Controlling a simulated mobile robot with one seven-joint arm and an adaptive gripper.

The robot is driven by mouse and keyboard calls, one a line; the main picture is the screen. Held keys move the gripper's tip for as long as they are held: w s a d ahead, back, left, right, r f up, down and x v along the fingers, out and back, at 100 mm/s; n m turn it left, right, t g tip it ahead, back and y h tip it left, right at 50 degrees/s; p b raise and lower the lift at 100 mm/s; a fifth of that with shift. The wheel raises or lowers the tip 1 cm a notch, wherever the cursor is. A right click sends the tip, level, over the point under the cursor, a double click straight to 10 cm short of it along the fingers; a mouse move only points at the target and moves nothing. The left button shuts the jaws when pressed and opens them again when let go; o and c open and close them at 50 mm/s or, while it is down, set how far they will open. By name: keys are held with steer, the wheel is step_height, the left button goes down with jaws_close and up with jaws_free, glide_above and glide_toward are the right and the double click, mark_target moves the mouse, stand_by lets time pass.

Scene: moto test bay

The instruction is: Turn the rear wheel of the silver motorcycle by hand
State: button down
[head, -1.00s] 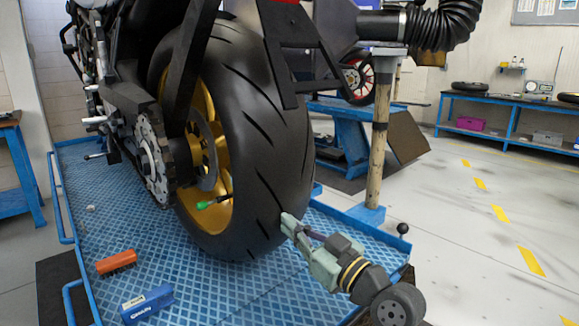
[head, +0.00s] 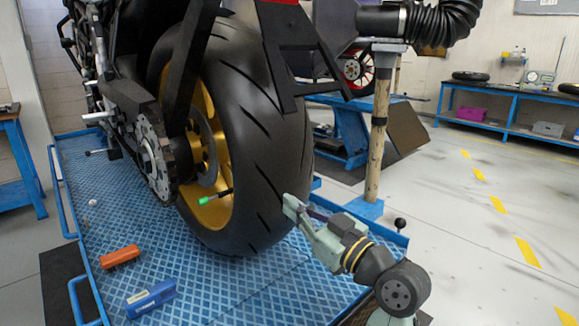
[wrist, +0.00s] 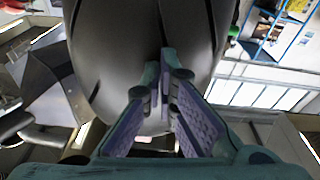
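The rear wheel has a wide black tyre (head: 262,150) and a gold rim (head: 216,212). It stands in the middle of the head view, under the motorcycle's tail. A green-tipped stem (head: 204,200) shows at the rim. My gripper (head: 289,206) comes in from the lower right, its fingertips at the tyre's lower right tread. In the wrist view, the tyre (wrist: 118,50) fills the top middle, and my fingertips (wrist: 165,78) overlap it, close together with nothing seen between them. I cannot tell whether they touch the rubber. The tyre's far side is hidden.
The wheel is over a blue patterned platform (head: 225,285) with an orange block (head: 120,256) and a blue box (head: 150,299) on it. A wooden post (head: 379,140) and a black ball-topped lever (head: 400,224) stand to the right. Open floor (head: 470,260) lies beyond.

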mark_target(287, 171)
steer(key=shift+s+r+p, duration=0.2)
steer(key=shift+r+p, duration=1.65)
steer(key=shift+r, duration=1.5)
steer(key=shift+d+f, duration=0.1)
steer(key=shift+s+d+f+b, duration=0.2)
steer(key=shift+s+d+b, duration=0.05)
steer(key=shift+d+b, duration=0.05)
steer(key=b+v, duration=0.1)
steer(key=v, duration=0.4)
steer(key=shift+s+r+b, duration=0.1)
steer(key=shift+r+b, duration=0.05)
steer(key=shift+b, duration=0.15)
steer(key=shift+d, duration=0.1)
